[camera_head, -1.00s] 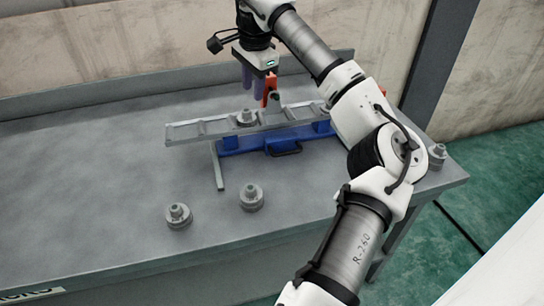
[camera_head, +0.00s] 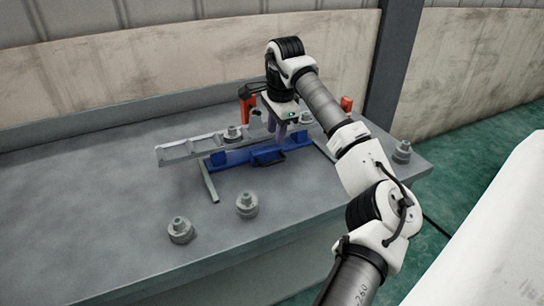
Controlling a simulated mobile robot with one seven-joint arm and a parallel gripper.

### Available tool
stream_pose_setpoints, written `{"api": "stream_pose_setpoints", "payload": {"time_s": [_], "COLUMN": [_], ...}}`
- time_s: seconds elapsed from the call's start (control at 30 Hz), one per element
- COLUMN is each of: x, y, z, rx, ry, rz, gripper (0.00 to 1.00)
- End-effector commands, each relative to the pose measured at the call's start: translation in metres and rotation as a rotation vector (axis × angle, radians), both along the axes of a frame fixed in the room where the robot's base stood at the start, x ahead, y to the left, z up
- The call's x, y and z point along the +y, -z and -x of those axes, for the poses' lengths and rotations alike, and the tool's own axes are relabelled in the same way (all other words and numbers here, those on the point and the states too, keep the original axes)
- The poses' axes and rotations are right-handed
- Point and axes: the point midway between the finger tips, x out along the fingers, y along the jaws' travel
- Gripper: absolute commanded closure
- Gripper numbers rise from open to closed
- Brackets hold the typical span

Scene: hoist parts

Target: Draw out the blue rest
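The blue rest (camera_head: 233,158) lies on the grey bench, a long low blue piece with a dark handle (camera_head: 268,157) on its near side. A grey slotted rail (camera_head: 177,151) runs along behind and above it, its right part hidden by my arm. My gripper (camera_head: 277,132) points down over the right-middle of the rest, behind and above the handle. Whether a fingertip touches the rest or rail cannot be told.
Grey stepped round parts stand on the bench (camera_head: 110,200): two in front (camera_head: 180,230) (camera_head: 246,204), one at the right end (camera_head: 402,151), others by the rail. Orange-red uprights (camera_head: 247,108) (camera_head: 346,104) stand behind. The front left bench is clear.

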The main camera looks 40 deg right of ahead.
Motion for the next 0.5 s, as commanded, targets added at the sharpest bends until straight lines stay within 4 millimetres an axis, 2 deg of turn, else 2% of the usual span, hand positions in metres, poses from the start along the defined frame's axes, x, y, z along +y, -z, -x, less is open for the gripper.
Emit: {"api": "stream_pose_setpoints", "payload": {"time_s": [0.3, 0.5], "x": [-0.001, -0.002], "y": [0.066, 0.092], "z": [-0.012, -0.017], "rx": [0.001, 0.000], "ry": [-0.002, -0.002], "rz": [-0.005, -0.003], "gripper": [0.67, 0.67]}}
